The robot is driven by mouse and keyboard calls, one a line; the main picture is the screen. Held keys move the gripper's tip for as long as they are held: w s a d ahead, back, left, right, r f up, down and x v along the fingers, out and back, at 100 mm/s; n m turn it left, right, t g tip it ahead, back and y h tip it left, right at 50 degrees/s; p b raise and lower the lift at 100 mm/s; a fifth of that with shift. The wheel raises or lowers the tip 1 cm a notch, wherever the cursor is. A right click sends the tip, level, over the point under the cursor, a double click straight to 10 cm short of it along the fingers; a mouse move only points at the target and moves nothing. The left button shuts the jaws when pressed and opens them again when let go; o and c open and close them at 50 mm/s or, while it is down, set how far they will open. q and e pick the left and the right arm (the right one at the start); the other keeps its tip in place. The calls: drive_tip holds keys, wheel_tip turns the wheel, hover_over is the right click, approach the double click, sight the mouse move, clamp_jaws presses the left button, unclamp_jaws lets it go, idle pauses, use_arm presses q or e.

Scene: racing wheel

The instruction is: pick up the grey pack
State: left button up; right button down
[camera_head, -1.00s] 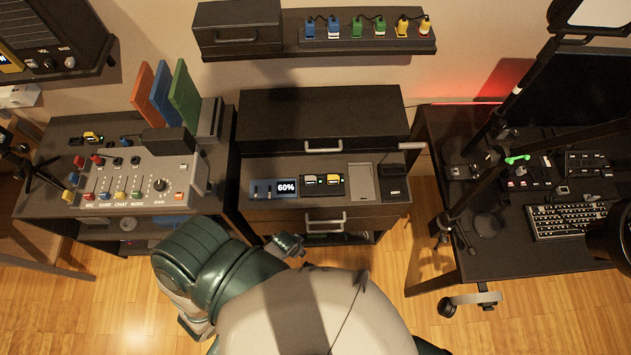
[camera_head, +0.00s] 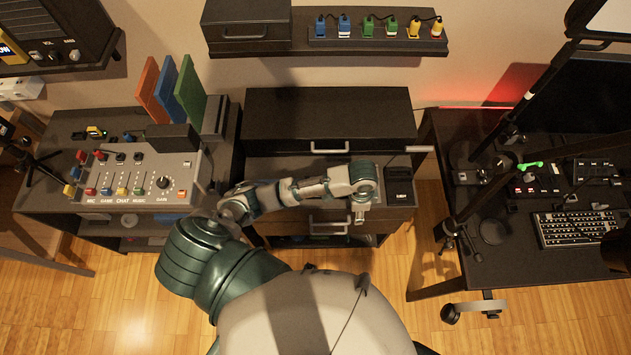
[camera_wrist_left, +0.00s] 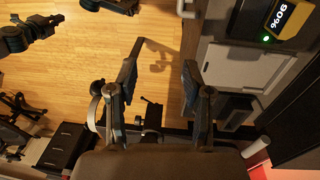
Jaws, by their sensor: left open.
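A flat, light grey rectangular piece, which looks like the grey pack (camera_wrist_left: 242,68), lies on the cabinet top, right of my left gripper in the left wrist view. In the head view my left arm and hand hide it. My left gripper (camera_wrist_left: 160,68) is open and empty, its two dark fingers apart with wooden floor showing between them. In the head view this gripper (camera_head: 361,212) is over the front edge of the middle cabinet. My right gripper is not in view.
A yellow and black pack (camera_wrist_left: 290,20) with a green light lies beside the grey piece. A black box (camera_head: 398,185) stands on its other side. A grey mixer console (camera_head: 135,180) is on the left table. A keyboard desk (camera_head: 500,240) is at right.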

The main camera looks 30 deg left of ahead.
use_arm(q)
drive_tip(key=w+a+r+g+y, duration=0.2)
drive_tip(key=w+a+r+y, duration=0.3)
drive_tip(key=w+a+r, duration=0.45)
drive_tip(key=x, duration=0.4)
drive_tip(key=a+x, duration=0.1)
drive_tip(key=x, duration=0.4)
drive_tip(key=a+b+x, duration=0.1)
drive_tip(key=x, duration=0.3)
drive_tip(key=shift+w+a, duration=0.2)
drive_tip(key=shift+a, duration=0.1)
drive_tip(key=shift+f, duration=0.2)
drive_tip(key=shift+s+a+f, duration=0.1)
drive_tip(key=shift+s+f, duration=0.05)
drive_tip(key=shift+f, duration=0.1)
drive_tip(key=x, duration=0.3)
drive_tip(key=shift+s+f, duration=0.15)
drive_tip(key=shift+s, duration=0.05)
drive_tip(key=shift+a+f, duration=0.3)
drive_tip(key=shift+f, duration=0.15)
drive_tip(key=shift+a, duration=0.1)
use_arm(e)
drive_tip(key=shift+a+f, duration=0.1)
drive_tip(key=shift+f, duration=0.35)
